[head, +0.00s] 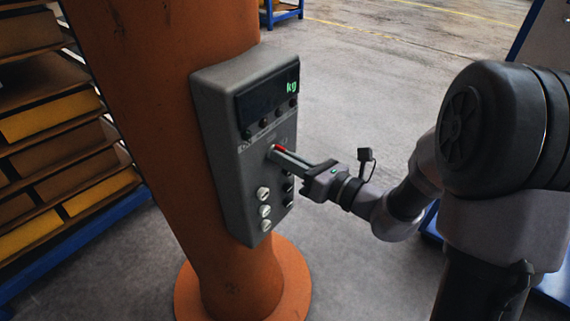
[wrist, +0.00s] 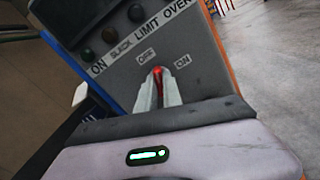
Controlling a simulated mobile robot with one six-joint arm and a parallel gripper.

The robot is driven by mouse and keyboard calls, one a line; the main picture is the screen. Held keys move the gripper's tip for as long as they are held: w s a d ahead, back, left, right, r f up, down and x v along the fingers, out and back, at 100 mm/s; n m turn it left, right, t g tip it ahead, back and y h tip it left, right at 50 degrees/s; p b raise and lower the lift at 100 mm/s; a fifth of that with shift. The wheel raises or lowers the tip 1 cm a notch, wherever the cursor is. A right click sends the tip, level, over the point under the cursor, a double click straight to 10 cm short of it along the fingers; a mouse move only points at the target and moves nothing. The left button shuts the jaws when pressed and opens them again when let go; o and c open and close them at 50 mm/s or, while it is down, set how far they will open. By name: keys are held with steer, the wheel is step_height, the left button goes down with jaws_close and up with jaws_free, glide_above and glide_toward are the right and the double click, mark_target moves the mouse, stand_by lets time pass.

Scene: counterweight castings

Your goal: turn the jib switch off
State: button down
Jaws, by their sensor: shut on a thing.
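The jib switch is a red handle (head: 281,147) on the front of a grey control box (head: 222,165). My gripper (head: 277,153) reaches it from the right, its two fingers closed around the handle. In the wrist view the red handle (wrist: 157,71) shows between the pale fingertips (wrist: 158,80), below printed OFF and ON labels. OFF is at the upper left of the handle and ON at the upper right. The fingers hide most of the handle, so I cannot tell exactly which label it points to.
The box is mounted on an orange column (head: 150,100). Its dark display (head: 268,92) shows green "kg", with small round lamps beneath. Several white knobs (head: 264,210) sit below the switch. Shelves with yellow fronts (head: 50,115) stand at left.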

steer(key=shift+f+n+b, duration=0.15)
steer(key=shift+n+b, duration=1.45)
steer(key=shift+n, duration=0.5)
steer(key=c, duration=1.5)
jaws_free()
steer(key=p+v, duration=0.1)
steer(key=v, duration=1.6)
steer(key=shift+s, duration=0.25)
steer(key=shift+d, duration=0.1)
